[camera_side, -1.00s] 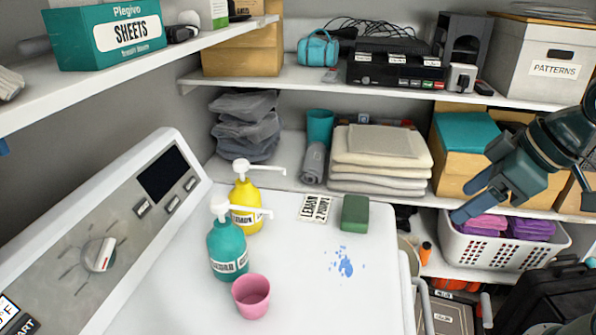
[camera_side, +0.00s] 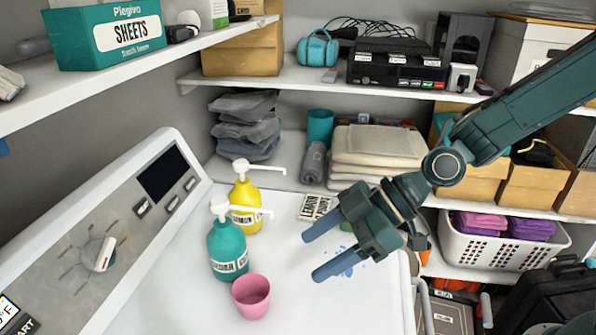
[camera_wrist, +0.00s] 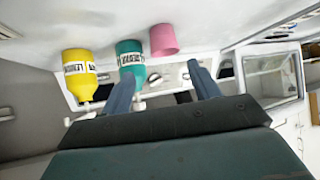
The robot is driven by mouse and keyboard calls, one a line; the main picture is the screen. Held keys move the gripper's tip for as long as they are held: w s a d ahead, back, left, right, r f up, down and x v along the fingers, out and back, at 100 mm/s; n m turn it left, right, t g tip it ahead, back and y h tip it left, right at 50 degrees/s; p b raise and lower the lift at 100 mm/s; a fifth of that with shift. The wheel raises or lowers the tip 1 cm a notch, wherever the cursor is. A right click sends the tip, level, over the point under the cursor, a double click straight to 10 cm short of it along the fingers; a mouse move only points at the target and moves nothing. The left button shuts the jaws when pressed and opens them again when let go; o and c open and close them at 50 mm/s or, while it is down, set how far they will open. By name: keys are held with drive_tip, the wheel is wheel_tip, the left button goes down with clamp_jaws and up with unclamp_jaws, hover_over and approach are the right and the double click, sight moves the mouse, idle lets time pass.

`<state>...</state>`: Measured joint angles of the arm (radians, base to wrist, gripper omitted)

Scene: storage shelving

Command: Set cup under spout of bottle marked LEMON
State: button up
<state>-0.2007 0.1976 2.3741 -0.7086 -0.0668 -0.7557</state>
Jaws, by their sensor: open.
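A pink cup (camera_side: 251,297) stands upright and looks empty on the white machine top, in front of the teal bottle. The yellow pump bottle (camera_side: 246,205) stands behind the teal one, its label appearing to read LEMON; its spout (camera_side: 268,170) points right. The teal pump bottle (camera_side: 228,250) has a label that looks like CEDAR, and its spout also points right. My gripper (camera_side: 310,257) is open and empty, above the machine top to the right of the cup. In the wrist view the cup (camera_wrist: 164,40) and both bottles show beyond my fingers (camera_wrist: 160,80).
A card reading LEMON 2 PUMPS (camera_side: 315,207) lies on the top, partly behind my gripper. A blue spill (camera_side: 346,262) is below my gripper. The control panel (camera_side: 120,240) rises at left. Folded towels (camera_side: 375,147) sit on the shelf behind. The front middle is clear.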

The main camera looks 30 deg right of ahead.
sight(268, 285)
drive_tip(key=shift+w+a+f+y, duration=0.1)
drive_tip(key=shift+a+f+y, duration=0.1)
drive_tip(key=shift+a, duration=0.2)
drive_tip(key=shift+w+a+f+y, duration=0.1)
drive_tip(key=shift+a+f+y, duration=0.1)
drive_tip(key=shift+a, duration=0.15)
drive_tip(key=shift+x, duration=4.25)
drive_tip(key=shift+f, duration=0.1)
drive_tip(key=shift+x, duration=2.55)
drive_tip(key=shift+s, duration=0.15)
drive_tip(key=c, duration=0.8)
drive_tip(key=shift+o, duration=0.2)
